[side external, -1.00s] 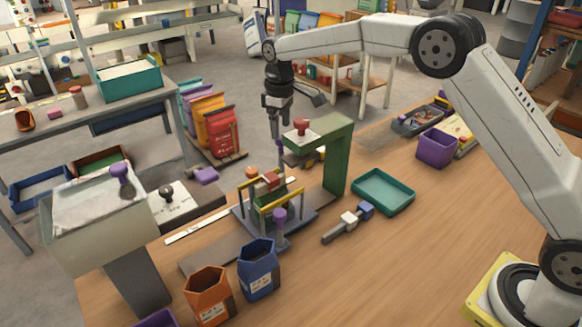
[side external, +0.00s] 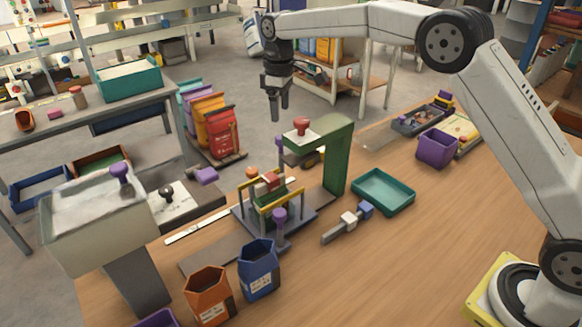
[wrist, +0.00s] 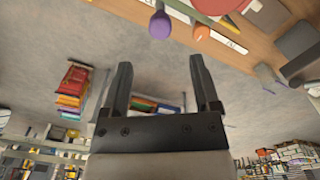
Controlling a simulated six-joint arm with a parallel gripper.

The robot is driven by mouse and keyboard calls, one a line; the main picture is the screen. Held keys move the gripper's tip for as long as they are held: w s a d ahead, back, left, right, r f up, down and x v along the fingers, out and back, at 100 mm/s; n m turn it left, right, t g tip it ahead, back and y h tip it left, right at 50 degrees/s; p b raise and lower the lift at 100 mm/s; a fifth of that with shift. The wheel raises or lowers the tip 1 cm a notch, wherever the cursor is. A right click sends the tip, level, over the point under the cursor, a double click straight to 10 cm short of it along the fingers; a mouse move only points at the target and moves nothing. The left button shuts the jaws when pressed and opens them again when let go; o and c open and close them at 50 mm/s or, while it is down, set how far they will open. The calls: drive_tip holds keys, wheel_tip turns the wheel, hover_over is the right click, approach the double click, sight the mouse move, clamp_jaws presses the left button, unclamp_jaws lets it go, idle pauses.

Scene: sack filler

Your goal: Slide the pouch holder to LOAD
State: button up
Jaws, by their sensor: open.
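The pouch holder (side external: 268,205) is a low carriage with yellow rails, standing on a dark base plate near the middle of the bench in the side view. A purple knob (side external: 279,216) stands at its near side, and an orange knob (side external: 252,171) shows behind it. My gripper (side external: 277,116) is open and empty, in the air behind and above the holder, near the green press. In the wrist view my gripper (wrist: 160,75) has its two fingers apart with nothing between them. A purple ball (wrist: 160,26) and an orange ball (wrist: 201,32) show beyond the fingertips. LOAD lettering is not readable.
A green press frame (side external: 337,160) with a red knob stands right of the holder. A hopper (side external: 95,215) stands left. Blue (side external: 258,270) and orange (side external: 207,296) bins stand in front. A teal tray (side external: 383,193) lies right. The front right bench is clear.

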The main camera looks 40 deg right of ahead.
drive_tip(key=n, duration=1.1)
drive_tip(key=shift+f, duration=0.2)
drive_tip(key=shift+f, duration=3.75)
clamp_jaws()
